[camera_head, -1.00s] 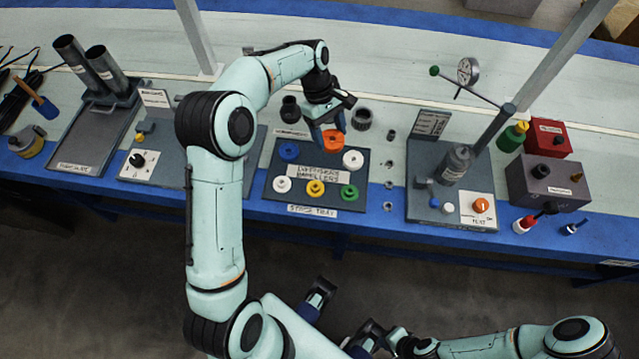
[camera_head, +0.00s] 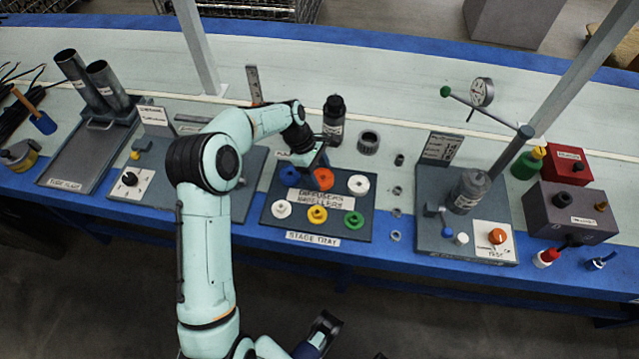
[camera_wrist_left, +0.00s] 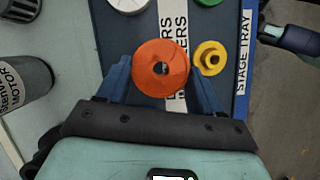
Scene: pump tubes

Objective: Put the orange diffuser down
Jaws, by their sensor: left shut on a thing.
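The orange diffuser (camera_head: 323,179) is a round orange disc with a dark centre hole. My left gripper (camera_head: 316,166) is shut on it; in the left wrist view its blue fingers (camera_wrist_left: 160,80) lie on either side of the diffuser (camera_wrist_left: 160,64). It is over the back row of the dark stage tray (camera_head: 267,212), between the blue diffuser (camera_head: 290,176) and the white diffuser (camera_head: 358,184). Whether it touches the tray, I cannot tell.
Another white piece (camera_head: 282,210), a yellow one (camera_head: 317,214) and a green one (camera_head: 354,220) fill the front row. A black bottle (camera_head: 333,125) and a dark grey ring (camera_head: 369,142) stand behind the tray. A test stand (camera_head: 430,185) is to the right.

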